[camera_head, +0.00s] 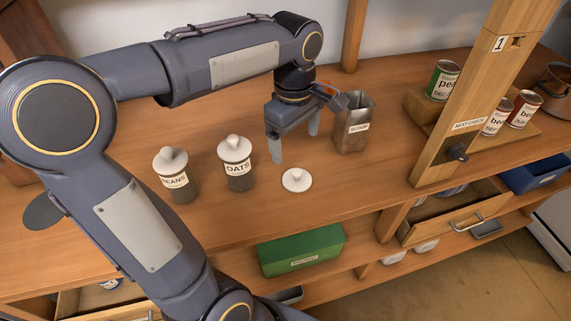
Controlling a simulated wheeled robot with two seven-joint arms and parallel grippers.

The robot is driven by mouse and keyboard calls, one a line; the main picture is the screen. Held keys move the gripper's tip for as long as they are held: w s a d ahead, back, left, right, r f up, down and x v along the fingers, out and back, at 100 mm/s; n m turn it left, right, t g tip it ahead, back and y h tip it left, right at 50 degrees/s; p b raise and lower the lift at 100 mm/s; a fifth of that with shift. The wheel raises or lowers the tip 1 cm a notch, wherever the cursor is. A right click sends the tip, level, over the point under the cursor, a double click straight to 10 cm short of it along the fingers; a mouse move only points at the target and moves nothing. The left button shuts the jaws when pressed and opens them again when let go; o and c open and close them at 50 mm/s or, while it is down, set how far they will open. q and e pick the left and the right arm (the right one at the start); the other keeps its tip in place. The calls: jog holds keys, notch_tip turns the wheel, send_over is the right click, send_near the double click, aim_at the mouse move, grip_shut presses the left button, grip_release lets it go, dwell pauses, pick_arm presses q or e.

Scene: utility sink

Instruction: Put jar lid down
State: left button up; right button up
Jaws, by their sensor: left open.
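A white round jar lid (297,180) with a small knob lies flat on the wooden counter (345,185), knob up. My left gripper (294,147) is above and behind the lid, fingers pointing down, open and empty. It is apart from the lid. The beans jar (176,182) and the oats jar (236,170) stand to the left of the lid, each with a white knobbed lid on top. My right gripper is not in view.
A metal scoop container (353,128) stands close to the right of my left gripper. A wooden post (470,110) rises further right, with labelled cans (442,82) behind it. A green box (301,250) sits on the shelf below. A drawer (455,215) is open at lower right.

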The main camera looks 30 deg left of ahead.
pick_arm(q)
jog(key=s+d+f+m+t+h, duration=0.1)
jog(key=s+d+f+m+t, duration=0.1)
jog(key=s+m, duration=0.5)
jog(key=s+d+f+m+t+h, duration=0.2)
jog(key=s+f+m+t, duration=0.1)
jog(key=s+m, duration=0.4)
jog(key=shift+s+f+h, duration=0.3)
jog(key=shift+s+f, duration=0.2)
jog(key=shift+s, duration=0.3)
jog(key=shift+d, duration=0.1)
